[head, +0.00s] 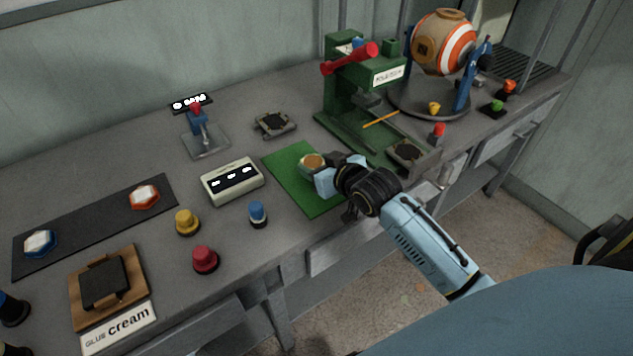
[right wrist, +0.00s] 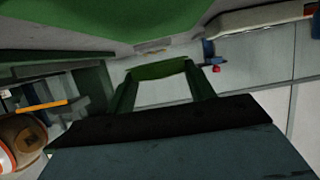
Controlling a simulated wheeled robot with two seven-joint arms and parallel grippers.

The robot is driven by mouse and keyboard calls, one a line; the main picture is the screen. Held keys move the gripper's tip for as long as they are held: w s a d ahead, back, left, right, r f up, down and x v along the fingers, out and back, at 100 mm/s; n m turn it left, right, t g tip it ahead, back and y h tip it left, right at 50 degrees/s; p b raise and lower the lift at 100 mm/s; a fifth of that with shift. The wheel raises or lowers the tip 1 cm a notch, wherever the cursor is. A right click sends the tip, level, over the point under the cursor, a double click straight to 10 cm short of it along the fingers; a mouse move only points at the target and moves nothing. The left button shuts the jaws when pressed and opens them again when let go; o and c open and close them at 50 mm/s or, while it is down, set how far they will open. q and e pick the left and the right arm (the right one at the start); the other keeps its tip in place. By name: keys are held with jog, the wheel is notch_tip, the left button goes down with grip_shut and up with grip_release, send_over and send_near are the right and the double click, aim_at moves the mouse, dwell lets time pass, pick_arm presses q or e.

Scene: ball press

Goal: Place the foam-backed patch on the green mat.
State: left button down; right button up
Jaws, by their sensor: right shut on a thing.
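The green mat (head: 290,178) lies flat on the grey bench; it also fills the top of the right wrist view (right wrist: 110,22). My right gripper (head: 318,174) is over the mat's right part, shut on a small round patch (head: 312,161) with a tan top and a pale rim. In the right wrist view, a green-looking edge (right wrist: 158,70) spans between the two fingers of my right gripper (right wrist: 160,85). The patch's underside is hidden in the head view, and I cannot tell there whether it touches the mat. My left gripper is not in view.
A green press (head: 350,95) with a red handle stands behind and right of the mat. A white display box (head: 233,181) and a blue button (head: 258,213) stand left of it. A grey square holder (head: 275,123) lies behind. The mat's left part is clear.

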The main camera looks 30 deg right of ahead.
jog(key=shift+f, duration=0.7)
notch_tip(320, 180, down, 3)
jog(key=shift+f+b, duration=0.1)
jog(key=shift+b, duration=0.5)
jog(key=shift+f, duration=0.1)
jog(key=o, duration=0.9)
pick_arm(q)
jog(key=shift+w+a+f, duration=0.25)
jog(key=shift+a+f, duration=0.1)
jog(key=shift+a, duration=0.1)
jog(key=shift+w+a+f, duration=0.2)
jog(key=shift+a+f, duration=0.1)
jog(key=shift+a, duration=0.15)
pick_arm(e)
jog(key=shift+o, duration=0.2)
